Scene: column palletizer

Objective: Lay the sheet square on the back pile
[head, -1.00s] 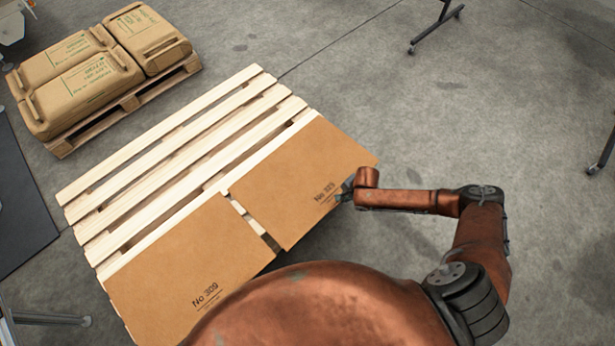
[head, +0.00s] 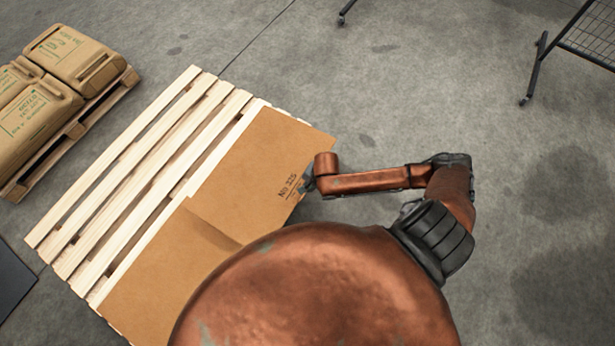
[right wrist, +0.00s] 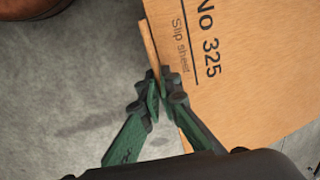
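A flat brown slip sheet marked No 325 (head: 253,160) lies over the right part of a pale slatted pallet (head: 148,160). It also fills the upper right of the right wrist view (right wrist: 245,65). My right gripper (head: 307,182) is at its right edge, and in the right wrist view its green fingers (right wrist: 160,88) are closed on the sheet's edge lip. A second brown sheet (head: 165,258) lies on the nearer part of the pallet. The two sheets meet or overlap. My copper body hides its near end. My left gripper is out of view.
Brown sacks (head: 75,55) sit on another wooden pallet (head: 100,118) at upper left. A dark mat (head: 12,280) lies at lower left. A wire-mesh stand (head: 585,38) is at upper right. Grey floor is clear between.

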